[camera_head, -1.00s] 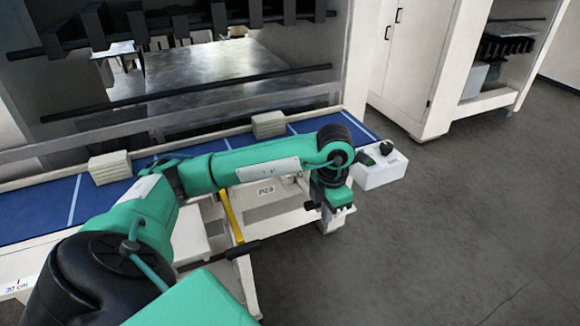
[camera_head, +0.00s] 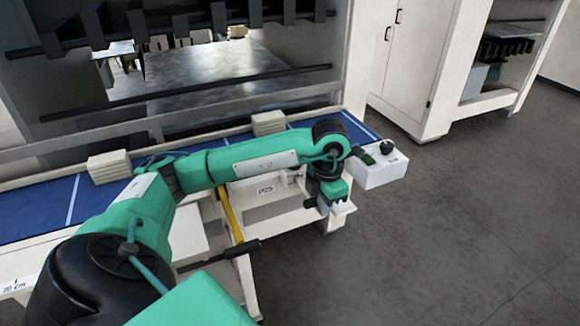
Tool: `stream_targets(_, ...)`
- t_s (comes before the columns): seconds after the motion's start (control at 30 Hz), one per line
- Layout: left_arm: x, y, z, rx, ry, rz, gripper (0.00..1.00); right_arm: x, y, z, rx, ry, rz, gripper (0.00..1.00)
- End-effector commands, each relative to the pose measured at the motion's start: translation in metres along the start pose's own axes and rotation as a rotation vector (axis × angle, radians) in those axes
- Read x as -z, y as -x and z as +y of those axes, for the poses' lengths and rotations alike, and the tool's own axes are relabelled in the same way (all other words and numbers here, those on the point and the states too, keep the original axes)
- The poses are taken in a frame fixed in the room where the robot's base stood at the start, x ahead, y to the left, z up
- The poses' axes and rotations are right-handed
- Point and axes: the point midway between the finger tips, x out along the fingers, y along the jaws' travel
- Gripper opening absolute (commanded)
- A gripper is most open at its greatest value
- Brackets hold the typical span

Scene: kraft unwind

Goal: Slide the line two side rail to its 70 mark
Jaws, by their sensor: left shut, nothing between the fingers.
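A long blue belt (camera_head: 28,222) with pale cross lines runs along the machine, with a pale edge behind it. I cannot tell which part is the line two side rail, and no 70 mark is readable. A scale label ending in "30 cm" (camera_head: 14,287) shows at the lower left. My left gripper (camera_head: 317,207) is shut and empty, in front of the belt's right end, by the white frame below the control box. I cannot tell whether it touches the frame. My left arm hides part of the belt and its front edge. My right gripper is not in view.
A white control box (camera_head: 379,170) with a black knob is right of my gripper. Two beige blocks (camera_head: 109,166) (camera_head: 268,123) sit along the belt. A yellow bar (camera_head: 230,214) and black handle (camera_head: 233,250) are below my arm. Grey floor (camera_head: 460,230) is open at right.

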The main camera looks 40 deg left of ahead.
Motion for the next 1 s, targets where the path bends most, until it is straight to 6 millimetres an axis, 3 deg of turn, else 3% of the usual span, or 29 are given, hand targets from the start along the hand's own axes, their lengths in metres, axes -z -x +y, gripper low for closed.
stream_targets(1.0,0.000,0.000,0.021,-0.001,0.001,0.000,0.00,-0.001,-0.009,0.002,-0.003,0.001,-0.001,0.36)
